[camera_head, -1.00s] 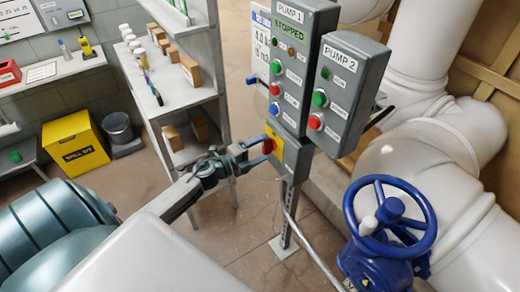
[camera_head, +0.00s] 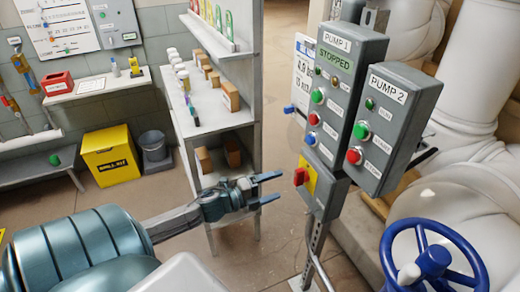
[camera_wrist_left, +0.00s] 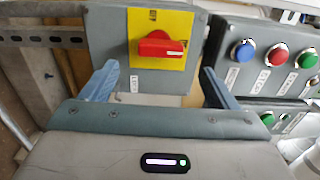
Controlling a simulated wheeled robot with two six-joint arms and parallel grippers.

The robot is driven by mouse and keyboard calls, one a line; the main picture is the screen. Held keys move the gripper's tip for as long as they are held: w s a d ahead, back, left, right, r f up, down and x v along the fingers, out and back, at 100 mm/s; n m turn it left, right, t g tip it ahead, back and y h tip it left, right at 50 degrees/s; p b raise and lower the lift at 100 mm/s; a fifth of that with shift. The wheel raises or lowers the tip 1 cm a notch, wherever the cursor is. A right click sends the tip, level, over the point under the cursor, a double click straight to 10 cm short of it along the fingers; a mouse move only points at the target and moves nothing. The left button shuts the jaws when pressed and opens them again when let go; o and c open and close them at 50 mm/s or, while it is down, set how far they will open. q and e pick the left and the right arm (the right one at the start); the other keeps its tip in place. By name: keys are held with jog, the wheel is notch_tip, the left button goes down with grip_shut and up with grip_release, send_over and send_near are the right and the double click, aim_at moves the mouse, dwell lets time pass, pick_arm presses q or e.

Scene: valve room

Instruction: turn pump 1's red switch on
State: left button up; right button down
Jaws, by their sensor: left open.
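The red switch (camera_head: 301,177) is a rotary handle on a yellow plate, on the small grey box below the PUMP 1 panel (camera_head: 342,90). That panel's display reads STOPPED. In the left wrist view the red switch (camera_wrist_left: 160,45) shows whole, its handle lying nearly level across the picture. My left gripper (camera_head: 275,189) is open and empty, a short way left of the switch and apart from it. In the left wrist view the open fingers (camera_wrist_left: 160,82) stand either side below the switch. My right gripper is not in view.
The PUMP 2 panel (camera_head: 390,120) is right of PUMP 1. A blue valve wheel (camera_head: 432,262) is at the lower right, before white pipes. A shelf unit (camera_head: 212,122) with small boxes stands behind my left gripper. A yellow bin (camera_head: 110,155) is on the floor.

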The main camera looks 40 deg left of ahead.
pick_arm(q)
jog(key=shift+p+v, duration=0.95)
jog(key=shift+v, duration=1.15)
